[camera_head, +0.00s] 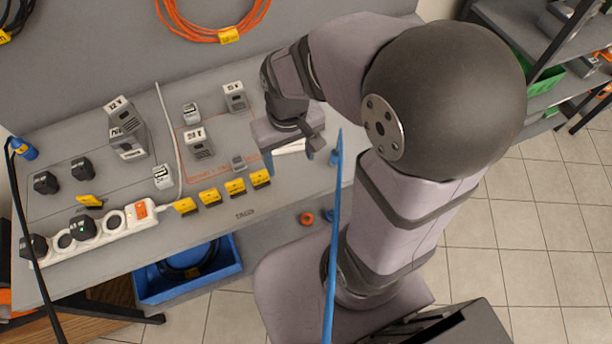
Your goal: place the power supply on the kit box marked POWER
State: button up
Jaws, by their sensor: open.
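My gripper (290,155) is at the right part of the grey bench, pointing down with its jaws open. A white object (290,147) shows between and behind the fingers, mostly hidden; I cannot tell what it is or whether the fingers touch it. Several grey-and-white power supply blocks stand on the bench: one marked 12V (122,113) leans on or stands against another (130,149) at left, one (198,145) is in the middle and one (235,97) is further back. No POWER marking is legible, so I cannot tell which thing is the kit box.
Yellow tags (210,197) line the bench's front. A white power strip (98,229) with black plugs lies front left, with black adapters (46,182) behind it. A white cable crosses the bench. A blue cable (333,230) hangs in front of my arm. A blue bin (188,270) is below.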

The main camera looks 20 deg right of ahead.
jog(key=s, duration=0.1)
jog(key=s+d+f, duration=0.1)
jog(key=s, duration=0.1)
jog(key=s+f, duration=0.1)
jog(key=s, duration=0.1)
jog(key=shift+d, duration=0.2)
jog(key=shift+o, duration=0.4)
dwell(1.4)
